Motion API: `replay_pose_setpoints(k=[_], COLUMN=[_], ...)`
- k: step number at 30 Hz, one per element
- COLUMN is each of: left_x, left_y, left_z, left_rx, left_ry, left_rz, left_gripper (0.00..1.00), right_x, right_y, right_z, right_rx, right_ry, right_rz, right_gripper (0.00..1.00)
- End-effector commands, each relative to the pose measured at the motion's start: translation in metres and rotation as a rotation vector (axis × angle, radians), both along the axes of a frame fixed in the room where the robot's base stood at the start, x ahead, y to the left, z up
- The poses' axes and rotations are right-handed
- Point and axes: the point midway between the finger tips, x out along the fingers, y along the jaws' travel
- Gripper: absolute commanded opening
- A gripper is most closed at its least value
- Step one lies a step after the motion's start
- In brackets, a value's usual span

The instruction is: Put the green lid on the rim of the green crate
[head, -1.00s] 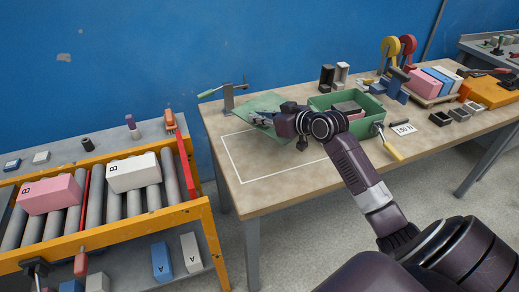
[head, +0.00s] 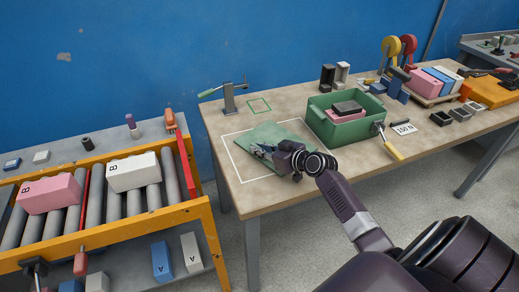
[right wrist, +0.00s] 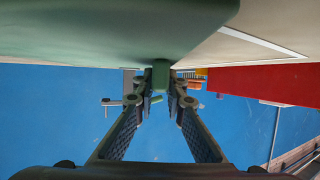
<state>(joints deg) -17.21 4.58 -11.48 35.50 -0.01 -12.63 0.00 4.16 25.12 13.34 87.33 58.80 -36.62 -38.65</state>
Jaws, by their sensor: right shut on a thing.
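The green lid (head: 284,137) is a flat panel over the white-outlined area of the table, left of the crate. It also fills the upper left of the right wrist view (right wrist: 110,30). My right gripper (head: 260,150) is shut on the lid's small green grip (right wrist: 160,74), which sits between its fingertips (right wrist: 160,88). I cannot tell how high the lid is above the table. The green crate (head: 342,133) stands open to the right of the lid, apart from it. A pink block (head: 335,117) and a dark grey block (head: 347,107) lie in it. My left gripper is not in view.
A clamp post (head: 228,98) stands at the back left. A yellow-handled tool (head: 391,148) is at the crate's right. Dark and pale blocks (head: 327,76) stand behind the crate.

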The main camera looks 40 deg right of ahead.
Motion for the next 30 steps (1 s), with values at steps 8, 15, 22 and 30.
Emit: replay_pose_setpoints(k=[8,15,22,30], left_x=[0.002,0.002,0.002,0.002], left_y=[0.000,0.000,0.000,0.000], left_z=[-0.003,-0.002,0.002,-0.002], left_rx=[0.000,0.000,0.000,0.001], left_ry=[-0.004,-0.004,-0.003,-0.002], left_rz=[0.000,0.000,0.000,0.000], left_gripper=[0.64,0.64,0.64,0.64], right_x=[0.000,0.000,0.000,-0.040], right_y=[0.000,0.000,0.000,-0.007], right_z=[-0.002,-0.002,0.003,0.014], right_rx=[0.000,0.000,0.001,-0.005], right_ry=[0.000,0.000,0.000,0.003], right_rz=[0.000,0.000,0.000,0.001], right_gripper=[0.18,0.29,0.29,0.29])
